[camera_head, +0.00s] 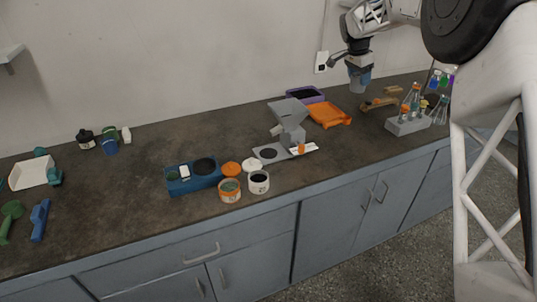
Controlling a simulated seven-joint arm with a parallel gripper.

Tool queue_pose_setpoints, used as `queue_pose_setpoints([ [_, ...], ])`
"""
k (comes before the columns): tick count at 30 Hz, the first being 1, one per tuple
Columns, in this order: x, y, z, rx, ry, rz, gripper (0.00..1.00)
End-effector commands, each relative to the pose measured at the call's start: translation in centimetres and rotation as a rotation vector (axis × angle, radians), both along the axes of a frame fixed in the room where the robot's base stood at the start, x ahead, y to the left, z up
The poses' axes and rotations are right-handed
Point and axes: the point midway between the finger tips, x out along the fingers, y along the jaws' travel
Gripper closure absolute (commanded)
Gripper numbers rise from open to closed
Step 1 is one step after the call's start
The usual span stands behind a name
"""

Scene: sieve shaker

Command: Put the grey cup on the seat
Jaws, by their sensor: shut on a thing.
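My gripper (360,76) is at the upper right, above the back of the counter. It is shut on a small pale grey cup (356,87), held below the fingers and roughly upright. The cup is small in the picture and its lower edge is close to the counter in view; I cannot tell its height above it. A seat is not plain: a blue block (180,186) at the middle left has a dark round disc (204,165) on top, and a grey plate (258,153) has a dark circle on it.
A grey hopper (291,115), an orange tray (329,114) and a purple tray (305,94) stand between the gripper and the blue block. Two small tubs (230,194) (259,185) stand in front. A rack with bottles (408,126) is at right.

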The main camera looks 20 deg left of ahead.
Motion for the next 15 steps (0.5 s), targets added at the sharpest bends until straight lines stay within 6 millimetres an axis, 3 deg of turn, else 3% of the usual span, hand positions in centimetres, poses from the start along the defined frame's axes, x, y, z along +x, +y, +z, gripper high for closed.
queue_pose_setpoints([
  [3,-1.0,4.0,-0.1,-0.001,0.001,0.018,0.70],
  [15,-5.0,16.2,-0.4,-0.001,-0.001,0.064,0.70],
])
